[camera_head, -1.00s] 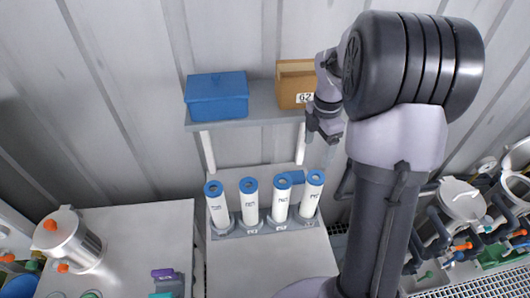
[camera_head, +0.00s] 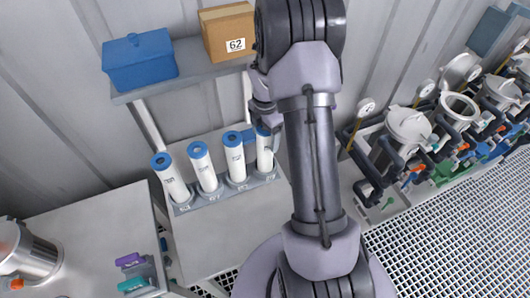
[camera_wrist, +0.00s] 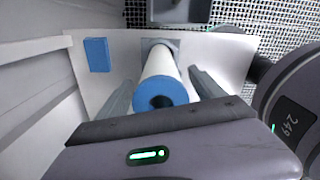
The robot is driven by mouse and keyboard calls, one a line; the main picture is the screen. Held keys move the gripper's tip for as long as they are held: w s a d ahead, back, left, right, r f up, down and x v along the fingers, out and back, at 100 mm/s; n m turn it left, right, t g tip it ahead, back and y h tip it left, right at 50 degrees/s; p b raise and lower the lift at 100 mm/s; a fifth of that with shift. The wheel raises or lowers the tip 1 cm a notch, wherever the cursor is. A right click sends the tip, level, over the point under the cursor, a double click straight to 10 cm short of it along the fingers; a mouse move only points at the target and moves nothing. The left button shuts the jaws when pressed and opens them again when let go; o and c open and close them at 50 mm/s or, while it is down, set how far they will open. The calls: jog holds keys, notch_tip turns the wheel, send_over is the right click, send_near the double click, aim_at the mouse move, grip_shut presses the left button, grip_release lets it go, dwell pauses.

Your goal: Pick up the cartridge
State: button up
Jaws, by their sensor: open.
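Several white cartridges with blue ring ends stand upright in a grey rack (camera_head: 222,196) on a bench in the head view. The rightmost cartridge (camera_head: 264,153) is partly covered at its top by my gripper (camera_head: 264,122). In the wrist view, one white cartridge with a blue end (camera_wrist: 162,72) and a dark central hole stands between the two fingers of my gripper (camera_wrist: 163,78). The fingers are open, one on each side, with visible gaps. The cartridge's foot is in a grey socket.
A shelf (camera_head: 185,82) above the bench holds a blue box (camera_head: 139,62) and a cardboard box (camera_head: 229,35) marked 62. A blue block (camera_wrist: 97,54) lies beside the cartridge. Metal vessels (camera_head: 408,125) with pipes stand at the right. Grating floor (camera_head: 455,215) is clear.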

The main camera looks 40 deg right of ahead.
jog(key=shift+r, duration=0.1)
grip_shut()
